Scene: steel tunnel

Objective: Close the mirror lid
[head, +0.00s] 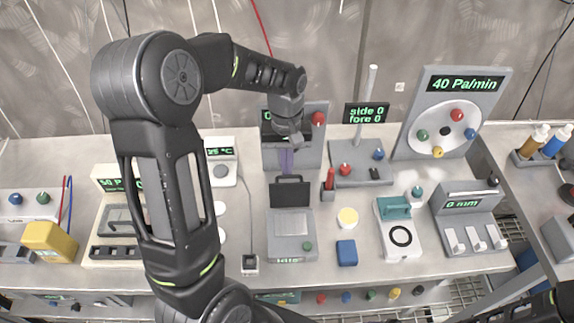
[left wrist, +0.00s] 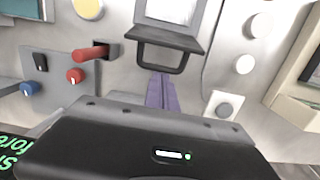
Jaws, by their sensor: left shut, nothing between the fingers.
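The lid (head: 290,194), a dark panel with a loop handle on its top edge, stands open at the back of a grey box (head: 290,239) with a green knob and an "idle" display. The lid's handle also shows in the left wrist view (left wrist: 165,62), with a pale framed panel beyond it. My left gripper (head: 287,170) has purple fingers that are shut and empty. The fingers also show in the left wrist view (left wrist: 160,82). They point down just behind the handle, very close to it; I cannot tell whether they touch. My right gripper is not in view.
A panel with a red knob (head: 318,118) stands behind my left gripper. A red-handled lever (head: 331,179) is to the right of the lid. A yellow disc (head: 347,217) and a blue block (head: 347,253) lie right of the box.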

